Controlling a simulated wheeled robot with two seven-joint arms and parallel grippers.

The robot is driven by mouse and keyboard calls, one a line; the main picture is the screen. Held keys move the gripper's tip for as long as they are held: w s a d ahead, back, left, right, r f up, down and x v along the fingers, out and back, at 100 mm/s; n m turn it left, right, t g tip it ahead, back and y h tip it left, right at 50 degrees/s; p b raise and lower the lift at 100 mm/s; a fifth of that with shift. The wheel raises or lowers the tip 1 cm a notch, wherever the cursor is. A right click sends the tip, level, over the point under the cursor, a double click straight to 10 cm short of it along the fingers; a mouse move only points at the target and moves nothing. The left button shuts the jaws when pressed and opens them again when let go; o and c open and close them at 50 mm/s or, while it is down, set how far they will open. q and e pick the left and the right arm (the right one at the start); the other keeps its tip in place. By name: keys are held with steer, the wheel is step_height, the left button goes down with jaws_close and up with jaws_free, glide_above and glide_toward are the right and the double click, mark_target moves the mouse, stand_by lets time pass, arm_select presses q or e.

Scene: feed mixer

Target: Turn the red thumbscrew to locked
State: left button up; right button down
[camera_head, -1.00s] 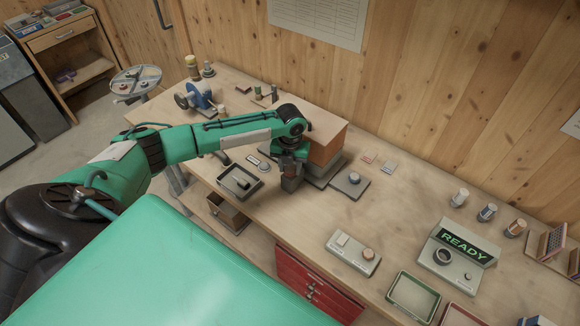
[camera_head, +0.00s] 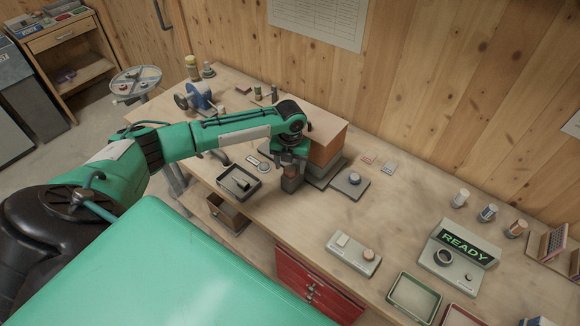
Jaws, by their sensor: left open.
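My left gripper (camera_head: 291,184) points down just in front of the orange-brown box-shaped machine (camera_head: 325,148) on its grey base, on the workbench. Its jaws are open; they are small and dark in this view, and whether they touch anything cannot be told. I cannot make out the red thumbscrew; the gripper and wrist cover part of the machine's front. My right gripper is not in view.
A black tray (camera_head: 239,181) lies left of the gripper and a grey plate with a round knob (camera_head: 354,179) lies right of it. A control box with a reddish knob (camera_head: 369,254) and a READY display (camera_head: 467,246) stand farther right. The bench between is mostly clear.

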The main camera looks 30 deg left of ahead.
mark_target(290, 169)
arm_select(q)
step_height(290, 169, up, 13)
steer(key=b, duration=0.4)
steer(key=shift+f, duration=0.15)
steer(key=shift+w, duration=0.1)
